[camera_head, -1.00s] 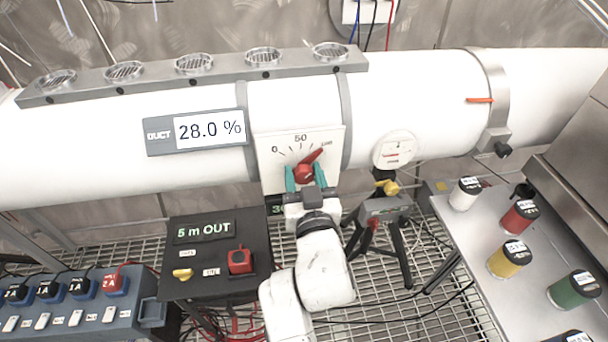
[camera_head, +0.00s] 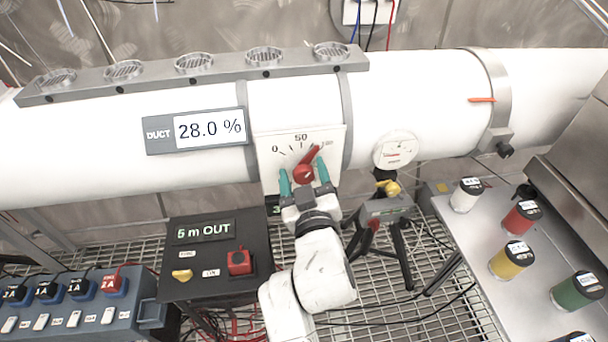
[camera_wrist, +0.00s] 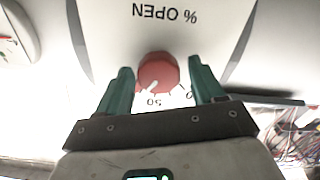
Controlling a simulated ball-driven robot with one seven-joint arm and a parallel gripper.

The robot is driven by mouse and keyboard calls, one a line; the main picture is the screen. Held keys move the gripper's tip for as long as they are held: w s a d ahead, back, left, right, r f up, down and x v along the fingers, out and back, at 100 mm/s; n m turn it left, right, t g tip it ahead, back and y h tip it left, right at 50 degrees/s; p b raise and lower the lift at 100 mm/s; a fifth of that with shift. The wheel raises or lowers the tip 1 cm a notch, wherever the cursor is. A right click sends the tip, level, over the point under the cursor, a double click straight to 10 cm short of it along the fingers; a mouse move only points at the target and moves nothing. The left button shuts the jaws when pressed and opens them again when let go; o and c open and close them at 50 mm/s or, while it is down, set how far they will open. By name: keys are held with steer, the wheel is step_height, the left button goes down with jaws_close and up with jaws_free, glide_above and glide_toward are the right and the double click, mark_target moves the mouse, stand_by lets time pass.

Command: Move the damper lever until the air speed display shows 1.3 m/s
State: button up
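The red damper lever (camera_head: 304,173) sits on a white dial plate (camera_head: 270,160) on the duct, marked 0, 50 and 100. Its arm points up and right, past 50 towards the 100 end. My gripper (camera_head: 304,178) is open, with one green finger on each side of the lever's hub. The wrist view shows the red hub (camera_wrist: 158,72) between the fingers (camera_wrist: 161,75), with small gaps on both sides. A dark display (camera_head: 274,210) with green characters below the plate is mostly hidden by my gripper; I cannot read it.
A DUCT display (camera_head: 197,131) reads 28.0 %. A round gauge (camera_head: 396,150) is right of the plate, above a small tripod (camera_head: 385,215). A black box (camera_head: 215,255) labelled 5 m OUT stands lower left. Several capped jars stand on a shelf at right.

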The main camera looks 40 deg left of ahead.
steer(key=shift+f, duration=0.1)
steer(key=shift+s+d, duration=0.4)
steer(key=shift+d, duration=0.1)
steer(key=v, duration=0.9)
steer(key=shift+s+d, duration=0.15)
steer(key=shift+s, duration=0.05)
